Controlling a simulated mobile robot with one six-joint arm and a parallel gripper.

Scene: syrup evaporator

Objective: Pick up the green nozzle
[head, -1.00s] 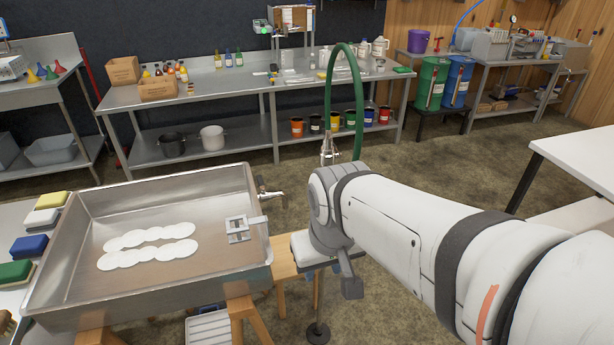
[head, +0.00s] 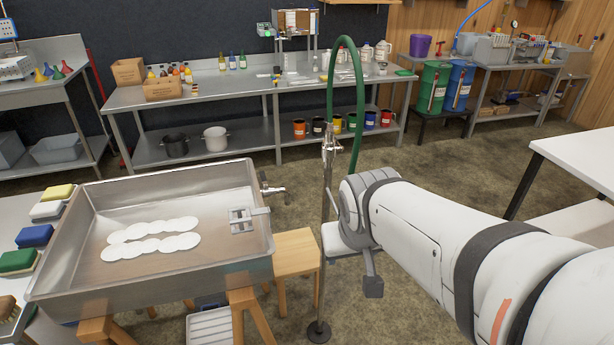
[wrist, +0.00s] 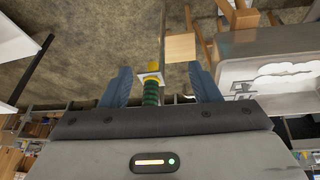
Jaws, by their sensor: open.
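A green ribbed piece (wrist: 150,96) with a white square plate and a yellow tip shows in the wrist view, between the two blue fingers of my gripper (wrist: 160,72). I take it for the green nozzle. The fingers stand wide apart, with gaps on both sides of the piece; its depth relative to them is unclear. In the head view my arm hides the fingers and this piece. There, a green hose (head: 360,95) loops over a metal fitting (head: 330,150) on an upright stand, just left of my wrist.
A steel pan (head: 150,285) with white discs stands at left, its tap (head: 272,189) facing my wrist. A wooden stool (head: 296,248) is beside it. A white table (head: 580,160) is at right. A long steel bench (head: 200,100) lines the back. Floor between is mostly clear.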

